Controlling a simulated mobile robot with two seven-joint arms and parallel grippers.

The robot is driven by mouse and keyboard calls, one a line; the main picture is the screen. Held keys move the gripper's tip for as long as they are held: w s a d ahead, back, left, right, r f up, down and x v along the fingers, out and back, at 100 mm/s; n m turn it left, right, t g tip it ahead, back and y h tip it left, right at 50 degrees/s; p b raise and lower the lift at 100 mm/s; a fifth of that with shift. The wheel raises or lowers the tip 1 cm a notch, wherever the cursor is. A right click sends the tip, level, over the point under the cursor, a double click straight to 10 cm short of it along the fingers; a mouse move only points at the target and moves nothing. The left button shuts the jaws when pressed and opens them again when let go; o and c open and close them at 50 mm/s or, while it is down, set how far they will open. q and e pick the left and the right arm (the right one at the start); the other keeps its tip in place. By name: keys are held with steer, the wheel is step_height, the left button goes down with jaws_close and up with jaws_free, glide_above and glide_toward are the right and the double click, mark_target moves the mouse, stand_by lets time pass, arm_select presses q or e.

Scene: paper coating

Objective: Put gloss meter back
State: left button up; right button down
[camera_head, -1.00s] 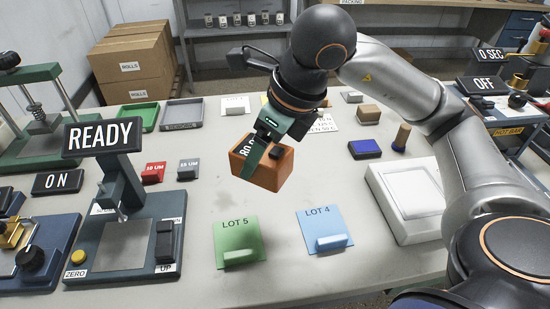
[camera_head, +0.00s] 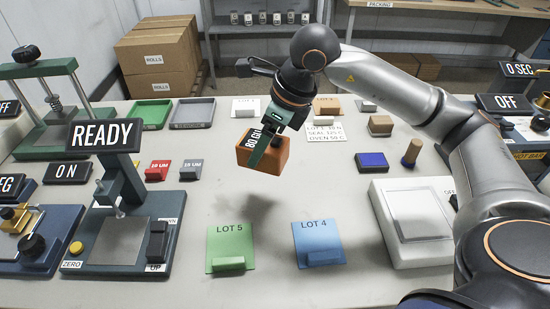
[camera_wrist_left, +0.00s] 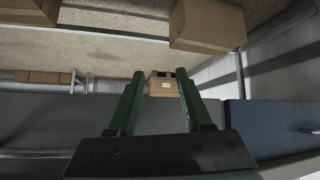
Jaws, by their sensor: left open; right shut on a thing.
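An orange-brown block-shaped device (camera_head: 271,158), which looks like the gloss meter, hangs above the middle of the table and casts a shadow below it. A label reading 80 GU shows across its front. My right gripper (camera_head: 277,134) is shut on it from above, and the fingers hide part of its top. My left gripper (camera_wrist_left: 158,88) shows only in the left wrist view. Its green fingers are apart with nothing between them.
A green LOT 5 card (camera_head: 231,249) and a blue LOT 4 card (camera_head: 318,243) lie in front. A white pad device (camera_head: 414,218) stands right. A dark blue block (camera_head: 372,160) and wooden pieces sit behind it. A READY gauge (camera_head: 121,238) stands left.

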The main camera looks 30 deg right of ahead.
steer(key=w+d+f, duration=0.1)
steer(key=f, duration=0.1)
steer(key=w+d+f, duration=0.1)
steer(key=d+f, duration=0.1)
steer(key=w+d+f, duration=0.2)
steer(key=shift+w+d+f, duration=0.1)
steer(key=shift+d+f, duration=0.1)
steer(key=shift+f, duration=1.65)
steer(key=shift+f+b, duration=0.2)
steer(key=shift+b, duration=0.2)
jaws_free()
steer(key=shift+r+p, duration=0.35)
steer(key=shift+p, duration=0.05)
steer(key=v, duration=1.1)
steer(key=shift+r, duration=0.35)
